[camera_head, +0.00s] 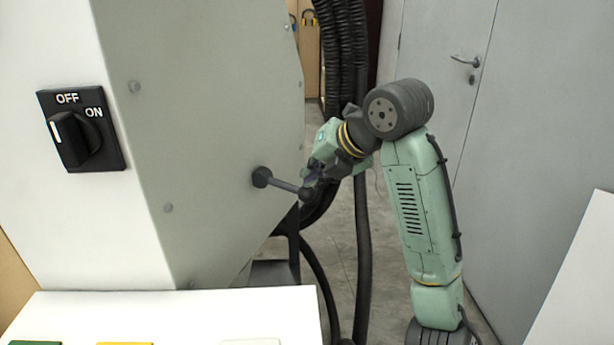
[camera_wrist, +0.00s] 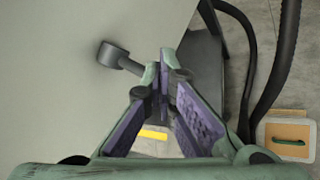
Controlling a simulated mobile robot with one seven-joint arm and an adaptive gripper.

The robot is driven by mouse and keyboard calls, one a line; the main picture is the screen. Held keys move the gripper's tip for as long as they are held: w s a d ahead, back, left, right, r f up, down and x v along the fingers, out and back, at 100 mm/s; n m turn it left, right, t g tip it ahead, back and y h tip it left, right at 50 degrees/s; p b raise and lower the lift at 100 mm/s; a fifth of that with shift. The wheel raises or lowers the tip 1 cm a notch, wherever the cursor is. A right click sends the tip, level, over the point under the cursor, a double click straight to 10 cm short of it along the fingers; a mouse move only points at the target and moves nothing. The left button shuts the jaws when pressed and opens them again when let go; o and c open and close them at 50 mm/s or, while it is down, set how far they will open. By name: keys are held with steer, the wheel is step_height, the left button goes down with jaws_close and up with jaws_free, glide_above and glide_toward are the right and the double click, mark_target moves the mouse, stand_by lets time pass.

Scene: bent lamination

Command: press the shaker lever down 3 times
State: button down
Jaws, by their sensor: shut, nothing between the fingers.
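The shaker lever (camera_head: 284,186) is a dark rod with a round pivot, sticking out from the grey side panel of the machine (camera_head: 215,130). In the head view it slopes slightly down to the right and ends in a dark knob. My gripper (camera_head: 312,181) is at the knob end of the lever, seen side-on and partly hiding it. In the wrist view the lever's pivot (camera_wrist: 110,54) and rod show at the upper left, and the rod runs behind my gripper's fingertips (camera_wrist: 161,68). The fingertips are together with nothing between them. I cannot tell whether they touch the lever.
An OFF/ON switch (camera_head: 80,129) is on the white machine face at the left. Thick black hoses (camera_head: 345,60) hang behind my gripper. A white ledge (camera_head: 200,303) with coloured labels is below. Grey doors (camera_head: 540,100) stand at the right.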

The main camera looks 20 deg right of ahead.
steer(key=shift+r+p, duration=0.8)
steer(key=shift+r, duration=0.45)
step_height(320, 180, up, 5)
steer(key=p, duration=0.3)
steer(key=shift+p, duration=0.3)
steer(key=shift+r, duration=0.1)
stand_by(1.1)
